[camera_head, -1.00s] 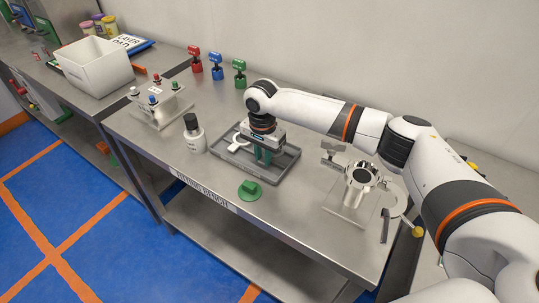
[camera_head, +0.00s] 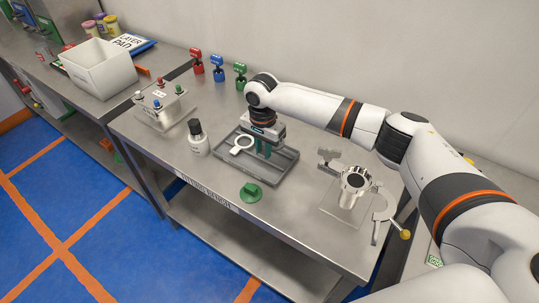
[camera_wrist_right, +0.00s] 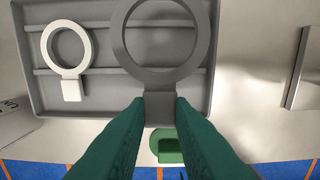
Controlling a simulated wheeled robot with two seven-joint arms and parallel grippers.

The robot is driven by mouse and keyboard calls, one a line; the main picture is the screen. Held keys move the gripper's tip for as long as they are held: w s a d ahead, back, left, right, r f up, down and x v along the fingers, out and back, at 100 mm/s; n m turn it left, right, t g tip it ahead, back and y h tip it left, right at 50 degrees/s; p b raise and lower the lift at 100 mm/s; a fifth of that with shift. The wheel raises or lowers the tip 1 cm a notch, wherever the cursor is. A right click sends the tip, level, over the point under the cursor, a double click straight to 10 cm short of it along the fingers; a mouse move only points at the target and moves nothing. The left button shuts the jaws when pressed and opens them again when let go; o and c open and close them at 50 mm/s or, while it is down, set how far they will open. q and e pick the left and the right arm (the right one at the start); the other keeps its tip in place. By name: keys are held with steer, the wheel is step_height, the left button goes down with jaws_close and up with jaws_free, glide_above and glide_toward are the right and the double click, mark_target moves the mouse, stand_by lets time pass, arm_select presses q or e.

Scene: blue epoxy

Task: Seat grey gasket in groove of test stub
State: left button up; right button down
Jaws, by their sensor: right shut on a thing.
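My right gripper (camera_head: 263,152) is shut on the tab of the grey gasket (camera_wrist_right: 122,35), a flat ring that fills the top middle of the right wrist view. Its tab, between the green fingers (camera_wrist_right: 160,108), overlaps the front wall of the grey tray (camera_head: 284,168), so it seems held above it. In the head view I cannot make out the grey gasket. The test stub appears to be the round metal fitting (camera_head: 353,187) on a plate to the right, well apart from the gripper. My left gripper is not in view.
A white ring with a tab (camera_wrist_right: 50,65) lies in the tray's left part. A metal clamp-like piece (camera_head: 383,205) sits beside the fitting. Bench between tray and fitting is clear.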

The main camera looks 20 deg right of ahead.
steer(key=shift+r+p, duration=0.5)
steer(key=shift+r, duration=0.2)
